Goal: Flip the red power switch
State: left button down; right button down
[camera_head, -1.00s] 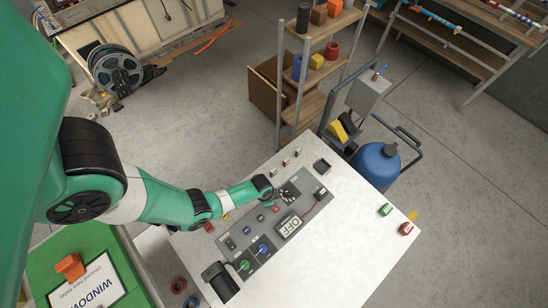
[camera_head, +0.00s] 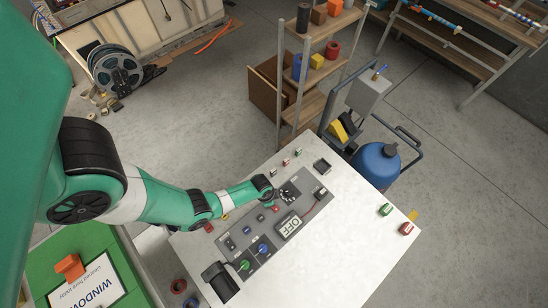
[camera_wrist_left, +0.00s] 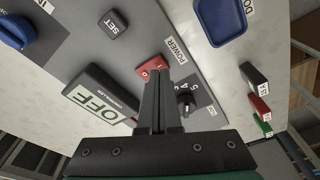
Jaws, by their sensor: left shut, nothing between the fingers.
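The red power switch (camera_wrist_left: 150,70) sits on the grey control panel beside a POWER label in the left wrist view. It shows as a small red spot (camera_head: 276,208) in the head view. My left gripper (camera_wrist_left: 160,76) is shut and empty. Its fingertips are right at the red switch and overlap its near edge; whether they touch cannot be told. In the head view my left gripper (camera_head: 269,194) is over the panel, partly hidden by its own wrist. The display (camera_wrist_left: 101,101) reads OFF. My right gripper is not in view.
A black dial knob (camera_wrist_left: 186,97) stands close to the fingers. A SET button (camera_wrist_left: 114,22) and a blue knob (camera_wrist_left: 14,32) are farther left. Blue (camera_head: 263,249) and green (camera_head: 244,265) knobs sit on the panel's near end. A blue tank (camera_head: 377,163) stands behind the table.

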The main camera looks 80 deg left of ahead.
pick_arm(q)
jog(key=shift+f+b, duration=0.75)
jog(key=shift+f, duration=0.05)
notch_tip(320, 180, up, 7)
jog(key=p, duration=0.7)
jog(key=shift+r, duration=0.1)
dwell(0.3)
